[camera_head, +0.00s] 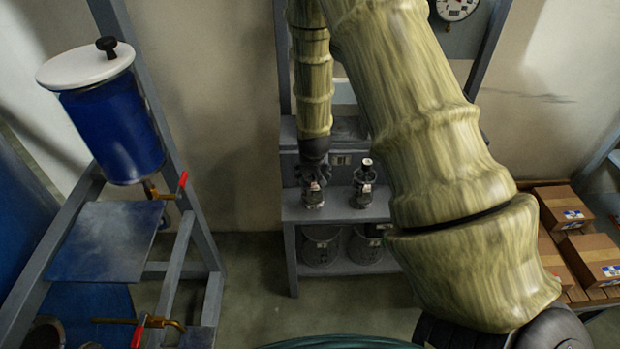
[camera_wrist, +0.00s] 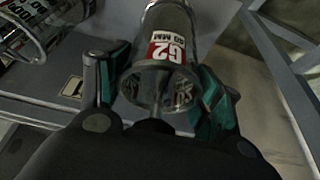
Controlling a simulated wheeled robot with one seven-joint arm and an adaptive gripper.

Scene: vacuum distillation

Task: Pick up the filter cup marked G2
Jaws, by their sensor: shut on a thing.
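The filter cup marked G2 (camera_wrist: 165,50) is a clear, grey-rimmed cylinder with a red and white label, seen in the middle of the wrist view. My gripper (camera_wrist: 160,88) has one teal-padded finger on each side of it and is shut on it. In the head view my gripper (camera_head: 313,172) is at the left part of the grey shelf, around the cup (camera_head: 313,196). The cup looks upright there, at the shelf top; I cannot tell whether it touches the shelf. My gripper hides its upper part.
A second, similar cup (camera_head: 364,185) stands close by on the right of the shelf (camera_head: 340,212); it also shows at the left of the wrist view (camera_wrist: 32,32). Buckets (camera_head: 322,246) sit below. A blue tank (camera_head: 112,125) on a frame stands left, boxes (camera_head: 598,255) right.

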